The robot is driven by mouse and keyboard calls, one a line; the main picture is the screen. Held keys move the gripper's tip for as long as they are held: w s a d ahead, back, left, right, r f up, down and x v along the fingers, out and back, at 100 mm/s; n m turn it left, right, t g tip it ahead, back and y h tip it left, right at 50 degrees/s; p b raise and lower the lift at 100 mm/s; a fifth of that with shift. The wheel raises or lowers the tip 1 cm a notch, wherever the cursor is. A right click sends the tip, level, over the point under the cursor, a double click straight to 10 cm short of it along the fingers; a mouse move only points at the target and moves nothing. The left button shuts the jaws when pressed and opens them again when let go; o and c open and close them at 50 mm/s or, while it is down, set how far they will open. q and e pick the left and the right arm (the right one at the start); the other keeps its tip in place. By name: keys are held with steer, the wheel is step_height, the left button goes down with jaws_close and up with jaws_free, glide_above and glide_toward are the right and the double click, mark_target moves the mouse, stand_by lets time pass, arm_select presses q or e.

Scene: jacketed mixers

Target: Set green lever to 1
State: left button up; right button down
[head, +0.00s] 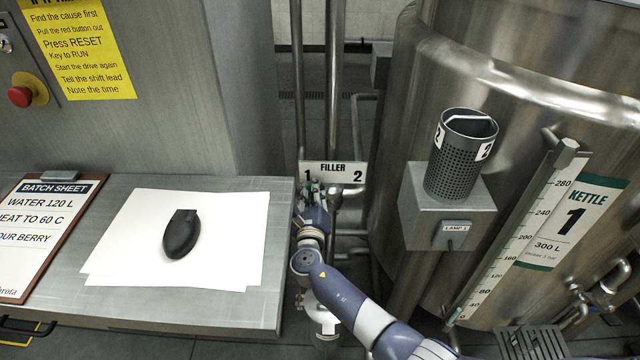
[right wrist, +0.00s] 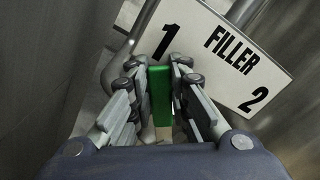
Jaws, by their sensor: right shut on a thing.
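The green lever (right wrist: 160,92) stands between the fingers of my right gripper (right wrist: 160,85) in the right wrist view, and the fingers are shut on it. In the head view my right gripper (head: 312,192) is just below the white FILLER sign (head: 333,173), nearer its 1 side, and hides most of the lever. The sign also shows in the right wrist view (right wrist: 222,55), with 1 at its left and 2 at its right. The lever's exact setting is hard to tell. My left gripper is not in view.
A steel table (head: 255,315) at the left holds white paper (head: 235,235) with a dark mouse-shaped object (head: 182,234), and a batch sheet clipboard (head: 45,240). At the right are a lamp box (head: 425,222) with a mesh cup (head: 460,165) and the steel kettle (head: 500,85).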

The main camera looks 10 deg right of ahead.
steer(key=shift+w+a+f+n, duration=0.15)
steer(key=shift+a+f+n, duration=0.35)
steer(key=shift+n, duration=0.5)
steer(key=shift+a, duration=0.1)
steer(key=c, duration=1.5)
jaws_free()
steer(key=v, duration=1.2)
